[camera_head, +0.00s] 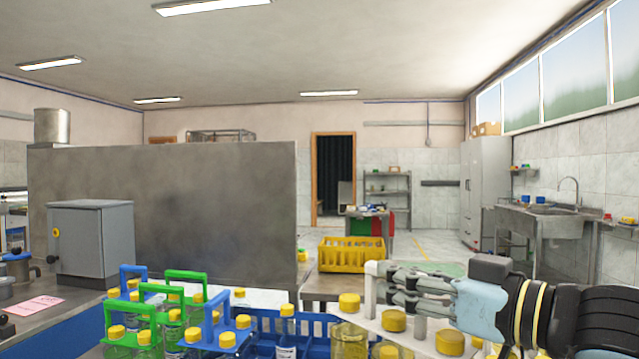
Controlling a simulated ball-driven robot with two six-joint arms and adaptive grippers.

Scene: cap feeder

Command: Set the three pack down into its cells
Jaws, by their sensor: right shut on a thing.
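My right gripper (382,285) comes in from the right and is shut on the upright white handle of a white pack (420,324). The pack holds clear bottles with yellow caps and appears tilted, sloping down toward the right. My arm hides part of it, and the bottom frame edge cuts it off. Just left of it is a blue crate (319,325) with cells. I cannot tell whether the pack touches the crate. Green-handled packs (187,275) and blue-handled packs (211,322) with yellow-capped bottles stand crowded at the crate's left. My left gripper is not in view.
A yellow crate (352,257) stands on a bench beyond the blue crate. A grey box (92,240) and a pink sheet (34,307) are on the counter at left, before a grey partition (215,200). Some blue crate cells near the middle look free.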

